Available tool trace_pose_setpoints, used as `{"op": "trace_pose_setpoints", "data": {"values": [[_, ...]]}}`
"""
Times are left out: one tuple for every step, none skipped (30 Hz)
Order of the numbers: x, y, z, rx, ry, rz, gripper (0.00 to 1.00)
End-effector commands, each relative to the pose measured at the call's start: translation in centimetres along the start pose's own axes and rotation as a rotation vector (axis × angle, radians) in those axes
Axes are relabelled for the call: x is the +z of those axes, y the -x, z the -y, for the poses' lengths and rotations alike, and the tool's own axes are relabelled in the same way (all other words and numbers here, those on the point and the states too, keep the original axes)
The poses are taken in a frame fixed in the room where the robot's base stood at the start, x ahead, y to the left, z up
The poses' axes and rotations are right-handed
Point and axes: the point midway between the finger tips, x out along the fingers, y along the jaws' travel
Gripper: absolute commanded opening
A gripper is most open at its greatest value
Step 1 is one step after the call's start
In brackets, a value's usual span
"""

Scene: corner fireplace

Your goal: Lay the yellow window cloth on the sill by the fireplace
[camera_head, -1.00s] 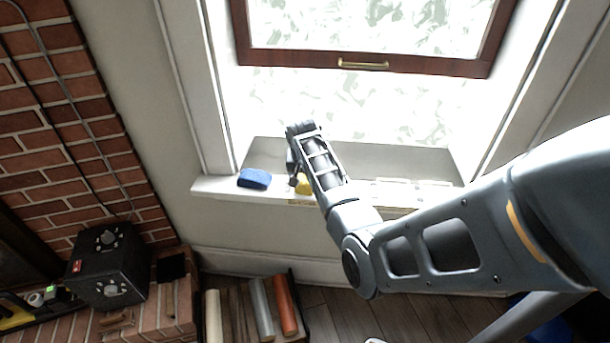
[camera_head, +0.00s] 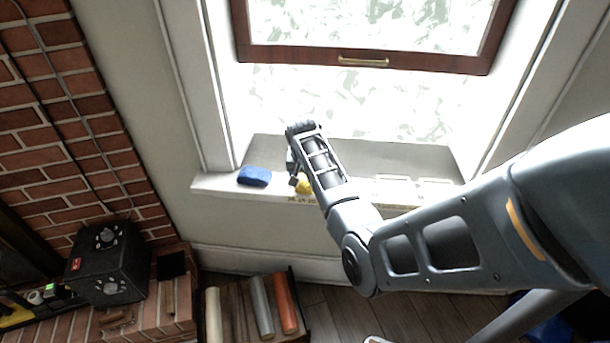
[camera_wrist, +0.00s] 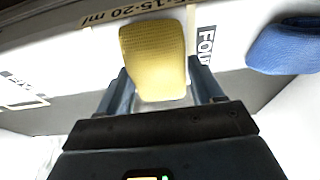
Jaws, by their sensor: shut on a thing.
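The yellow window cloth (camera_wrist: 153,58) is between the two fingers of my gripper (camera_wrist: 160,92) in the wrist view. My gripper is shut on it. In the head view, only a small part of the cloth (camera_head: 304,188) shows beside my gripper (camera_head: 297,180), the rest hidden by my wrist. The cloth is at the white window sill (camera_head: 215,184), near its front edge. I cannot tell whether it touches the sill surface.
A blue cloth or sponge (camera_head: 254,176) lies on the sill left of my gripper, also at right in the wrist view (camera_wrist: 286,47). Printed labels mark the sill. The wooden window sash (camera_head: 362,64) hangs above. A black box (camera_head: 107,262) stands on the brick hearth at lower left.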

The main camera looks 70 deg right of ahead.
Motion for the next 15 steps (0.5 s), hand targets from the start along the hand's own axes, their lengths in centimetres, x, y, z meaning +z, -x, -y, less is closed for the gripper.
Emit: {"op": "trace_pose_setpoints", "data": {"values": [[0.02,-0.10,0.01,0.000,0.000,0.000,0.42],[0.04,-0.14,0.01,0.000,0.000,0.000,0.42],[0.05,-0.19,0.01,0.000,0.000,0.000,0.42],[0.06,-0.23,0.01,0.000,0.000,0.000,0.42],[0.07,-0.27,0.01,0.000,0.000,0.000,0.42],[0.09,-0.32,0.01,0.000,0.000,0.000,0.42],[0.10,-0.36,0.01,0.000,0.000,0.000,0.42],[0.11,-0.40,0.01,0.000,0.000,0.000,0.42],[0.13,-0.45,0.01,0.000,0.000,0.000,0.42],[0.14,-0.48,0.01,0.000,0.000,0.000,0.42],[0.15,-0.52,0.01,0.000,0.000,0.000,0.42],[0.13,-0.47,0.01,0.000,0.000,0.000,0.69],[0.13,-0.46,0.01,0.000,0.000,0.000,0.72],[0.13,-0.46,0.01,0.000,0.000,0.000,0.75],[0.13,-0.47,0.01,0.000,0.000,0.000,0.79]]}}
